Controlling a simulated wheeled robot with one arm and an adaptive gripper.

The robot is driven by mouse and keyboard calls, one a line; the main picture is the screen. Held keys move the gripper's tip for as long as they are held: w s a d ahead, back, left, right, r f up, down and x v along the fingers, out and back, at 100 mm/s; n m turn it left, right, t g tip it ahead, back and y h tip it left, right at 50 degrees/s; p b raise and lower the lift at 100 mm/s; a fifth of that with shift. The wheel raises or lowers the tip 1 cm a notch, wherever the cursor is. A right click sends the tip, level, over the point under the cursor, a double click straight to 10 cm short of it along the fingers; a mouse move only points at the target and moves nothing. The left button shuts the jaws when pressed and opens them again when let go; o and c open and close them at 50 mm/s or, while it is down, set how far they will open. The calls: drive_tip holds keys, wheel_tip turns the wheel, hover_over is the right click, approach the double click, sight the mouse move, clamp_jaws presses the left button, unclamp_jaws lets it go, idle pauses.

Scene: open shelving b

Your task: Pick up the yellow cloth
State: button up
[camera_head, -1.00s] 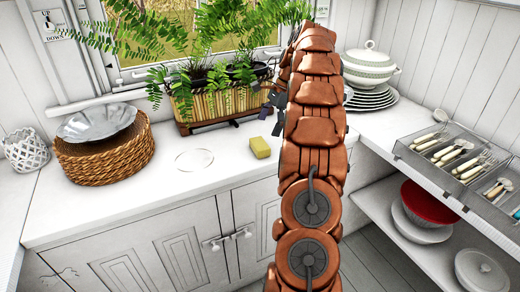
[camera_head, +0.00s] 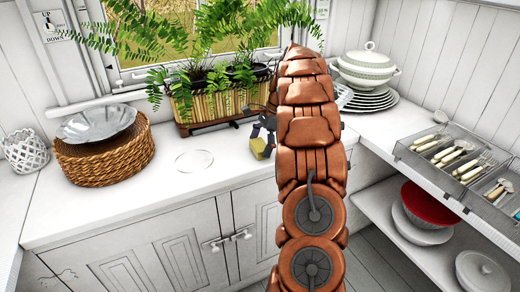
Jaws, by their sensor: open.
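The yellow cloth (camera_head: 257,146) is a small yellow block-like piece on the white counter, in front of the planter and just left of my arm. My gripper (camera_head: 260,134) is down at the cloth, its dark fingers showing at the cloth's top and right side. My gripper is open. Part of the cloth is hidden behind the fingers, and I cannot tell whether they touch it. My copper-coloured arm covers the counter to the right of the cloth.
A wicker planter with ferns (camera_head: 208,103) stands close behind. A clear round dish (camera_head: 194,161) lies left on the counter. A woven basket (camera_head: 105,160) holds a metal bowl at far left. A tureen (camera_head: 366,68) and stacked plates (camera_head: 370,99) stand right, near a cutlery tray (camera_head: 430,172).

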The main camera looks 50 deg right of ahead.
sight(255, 146)
drive_tip(key=shift+c, duration=0.4)
drive_tip(key=c, duration=0.8)
drive_tip(key=shift+r, duration=1.75)
drive_tip(key=shift+s+a+r+b, duration=0.1)
drive_tip(key=shift+s+a+r, duration=0.15)
drive_tip(key=shift+s+a, duration=1.6)
drive_tip(key=shift+s+a+r+b, duration=0.2)
drive_tip(key=shift+s+a, duration=0.95)
drive_tip(key=shift+s, duration=1.4)
drive_tip(key=shift+s+a+r+b, duration=0.1)
drive_tip(key=shift+s+a+r, duration=0.2)
drive_tip(key=shift+s+a, duration=1.55)
drive_tip(key=shift+s+d, duration=0.35)
drive_tip(key=o, duration=0.5)
drive_tip(key=c, duration=0.4)
drive_tip(key=shift+s, duration=0.1)
